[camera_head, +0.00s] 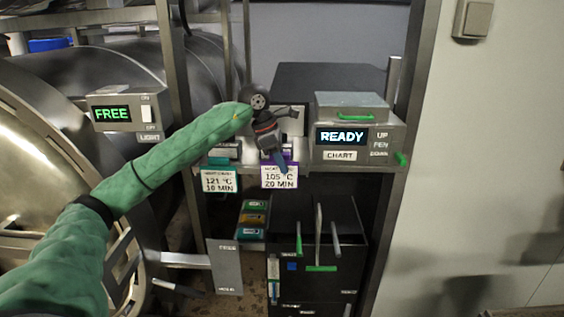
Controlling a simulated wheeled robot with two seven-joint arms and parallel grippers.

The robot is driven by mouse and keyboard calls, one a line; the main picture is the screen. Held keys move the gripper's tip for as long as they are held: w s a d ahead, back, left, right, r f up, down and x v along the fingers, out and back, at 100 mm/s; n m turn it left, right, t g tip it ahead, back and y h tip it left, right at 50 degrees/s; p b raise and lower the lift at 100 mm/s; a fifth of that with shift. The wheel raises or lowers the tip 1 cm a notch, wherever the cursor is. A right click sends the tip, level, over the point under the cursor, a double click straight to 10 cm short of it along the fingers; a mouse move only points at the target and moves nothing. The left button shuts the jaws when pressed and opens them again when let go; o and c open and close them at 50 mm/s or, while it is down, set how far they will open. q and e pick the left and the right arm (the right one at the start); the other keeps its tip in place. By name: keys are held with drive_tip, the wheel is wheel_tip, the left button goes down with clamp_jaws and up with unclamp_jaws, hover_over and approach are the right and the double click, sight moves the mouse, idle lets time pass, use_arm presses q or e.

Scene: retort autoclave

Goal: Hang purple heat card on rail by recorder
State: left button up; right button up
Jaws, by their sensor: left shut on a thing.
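The purple heat card (279,181) has a purple border and reads 105 °C, 20 MIN. It is upright at the shelf's front edge, left of the recorder (343,135). My left gripper (281,164) is shut on the card's top part, which the fingers partly hide. I cannot tell whether the card touches the rail (330,167) along the shelf front. The recorder is a grey box with a lit READY display, a CHART label and UP, PEN, DOWN markings. My right gripper is not in view.
A teal-topped heat card (220,181) reading 121 °C, 10 MIN hangs just left. A FREE display box (131,111) sits beside the round steel autoclave door (40,150). Below the shelf are a black bin (345,245) and small coloured packs (252,219). A steel post bounds the right side.

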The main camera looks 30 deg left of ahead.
use_arm(q)
drive_tip(key=shift+b+x, duration=1)
drive_tip(key=shift+x, duration=0.35)
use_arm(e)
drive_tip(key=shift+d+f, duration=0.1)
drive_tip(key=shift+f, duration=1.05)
use_arm(q)
drive_tip(key=o, duration=1)
drive_tip(key=shift+s, duration=0.15)
drive_tip(key=v, duration=0.2)
drive_tip(key=p+v, duration=0.1)
drive_tip(key=v, duration=0.2)
drive_tip(key=p+v, duration=0.1)
drive_tip(key=v, duration=0.1)
drive_tip(key=shift+s+a+r, duration=0.15)
drive_tip(key=shift+a+r, duration=0.05)
drive_tip(key=shift+a, duration=0.15)
drive_tip(key=shift+r, duration=0.3)
drive_tip(key=shift+d+r, duration=0.25)
drive_tip(key=shift+d, duration=0.05)
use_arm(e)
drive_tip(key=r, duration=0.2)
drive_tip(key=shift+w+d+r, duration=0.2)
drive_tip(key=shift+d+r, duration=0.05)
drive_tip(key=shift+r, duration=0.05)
use_arm(q)
drive_tip(key=shift+a, duration=0.15)
